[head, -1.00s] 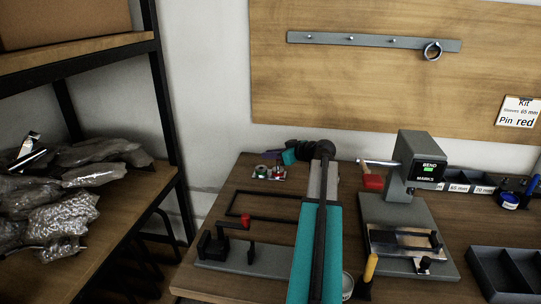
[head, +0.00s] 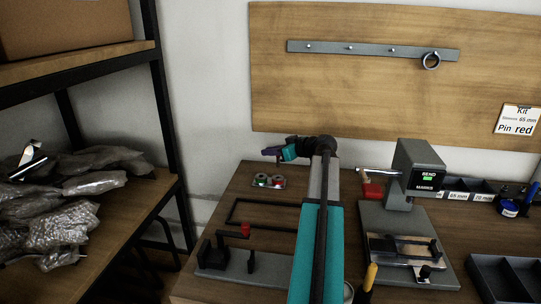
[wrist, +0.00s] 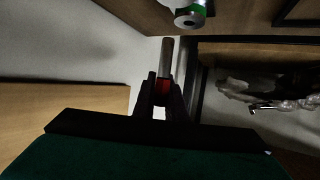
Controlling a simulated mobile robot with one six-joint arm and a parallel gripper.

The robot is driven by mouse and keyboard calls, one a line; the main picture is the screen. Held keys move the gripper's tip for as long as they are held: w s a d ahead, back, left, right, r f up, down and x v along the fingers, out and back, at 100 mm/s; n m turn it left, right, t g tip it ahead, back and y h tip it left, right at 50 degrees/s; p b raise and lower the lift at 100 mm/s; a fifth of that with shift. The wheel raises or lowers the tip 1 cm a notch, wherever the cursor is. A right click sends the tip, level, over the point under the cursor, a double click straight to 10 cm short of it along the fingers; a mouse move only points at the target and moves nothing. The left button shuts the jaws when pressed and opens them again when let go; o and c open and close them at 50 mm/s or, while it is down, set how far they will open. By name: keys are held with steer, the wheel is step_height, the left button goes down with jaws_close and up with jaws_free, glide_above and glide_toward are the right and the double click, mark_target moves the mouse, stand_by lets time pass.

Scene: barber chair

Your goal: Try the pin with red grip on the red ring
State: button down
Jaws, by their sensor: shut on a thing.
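My gripper (wrist: 160,112) is shut on the pin's red grip (wrist: 162,90) in the wrist view. The pin's grey metal shaft (wrist: 167,58) points away from the fingers. A pale ring piece with a green band (wrist: 190,12) is near the top edge, apart from the pin tip. In the head view, my gripper (head: 271,152) is above the back left of the bench, and the pin cannot be made out. Below it sit a green-marked ring (head: 262,182) and the red ring (head: 278,182) on a small base. The red ring is not clear in the wrist view.
A dark wire frame with a red piece (head: 245,230) stands in front of the rings. A grey bend-marks press (head: 413,175) stands right of my arm. Shelving with plastic-wrapped bags (head: 75,205) is at left. A card (head: 517,120) reads "Pin red".

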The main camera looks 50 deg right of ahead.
steer(key=shift+r, duration=0.55)
